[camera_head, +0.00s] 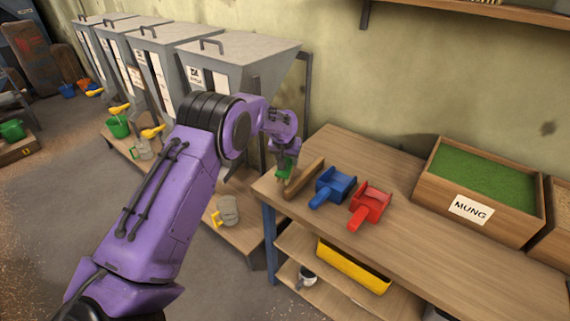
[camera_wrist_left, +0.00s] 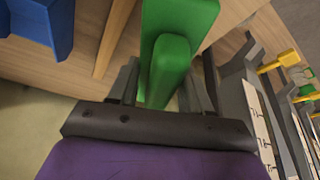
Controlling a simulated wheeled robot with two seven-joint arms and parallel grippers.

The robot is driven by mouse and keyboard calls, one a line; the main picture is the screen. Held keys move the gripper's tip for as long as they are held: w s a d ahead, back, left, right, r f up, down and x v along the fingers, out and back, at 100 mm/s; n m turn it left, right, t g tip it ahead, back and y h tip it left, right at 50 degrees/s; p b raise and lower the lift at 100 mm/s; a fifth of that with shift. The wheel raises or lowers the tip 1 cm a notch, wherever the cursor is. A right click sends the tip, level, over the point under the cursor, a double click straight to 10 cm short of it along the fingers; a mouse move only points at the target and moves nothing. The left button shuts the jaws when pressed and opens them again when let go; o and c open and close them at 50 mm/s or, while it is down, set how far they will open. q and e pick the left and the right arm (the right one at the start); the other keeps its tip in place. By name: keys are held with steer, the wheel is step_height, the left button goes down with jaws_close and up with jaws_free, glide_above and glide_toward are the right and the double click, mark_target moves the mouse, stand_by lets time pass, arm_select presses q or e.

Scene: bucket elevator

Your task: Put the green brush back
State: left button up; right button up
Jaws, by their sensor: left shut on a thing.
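The green brush (camera_head: 285,168) is at the left end of the wooden table (camera_head: 420,222). It also shows large in the left wrist view (camera_wrist_left: 178,45), as a green block with a narrower green part between the fingers. My left gripper (camera_head: 286,158) is shut on this narrower part and points down over the table end. I cannot tell whether the brush touches the table top. The brush is partly hidden by the gripper in the head view. My right gripper is in neither view.
A wooden strip (camera_head: 304,179) stands just right of the brush. Beyond it lie a blue scoop (camera_head: 337,186) and a red scoop (camera_head: 370,204). A MUNG crate (camera_head: 520,226) stands at the table's back. Grey hoppers (camera_head: 240,48) stand left. The table's front right is clear.

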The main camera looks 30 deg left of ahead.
arm_select(q)
steer(key=shift+w+a+f, duration=0.2)
steer(key=shift+a+f, duration=0.15)
steer(key=shift+f, duration=0.05)
steer(key=shift+a+f, duration=0.2)
step_height(320, 180, down, 3)
steer(key=shift+w+a+f+p, duration=0.1)
steer(key=shift+a+f+p, duration=0.05)
steer(key=shift+p, duration=0.85)
steer(key=shift+f, duration=0.15)
steer(key=shift+f+b, duration=0.1)
steer(key=shift+b, duration=0.2)
steer(key=o, duration=0.9)
steer(key=shift+o, duration=0.2)
steer(key=shift+r, duration=0.45)
steer(key=v, duration=0.5)
steer(key=b+v, duration=0.1)
steer(key=v, duration=0.4)
steer(key=shift+s+r, duration=0.25)
steer(key=shift+s, duration=0.1)
steer(key=shift+s+r, duration=0.1)
steer(key=shift+r, duration=0.25)
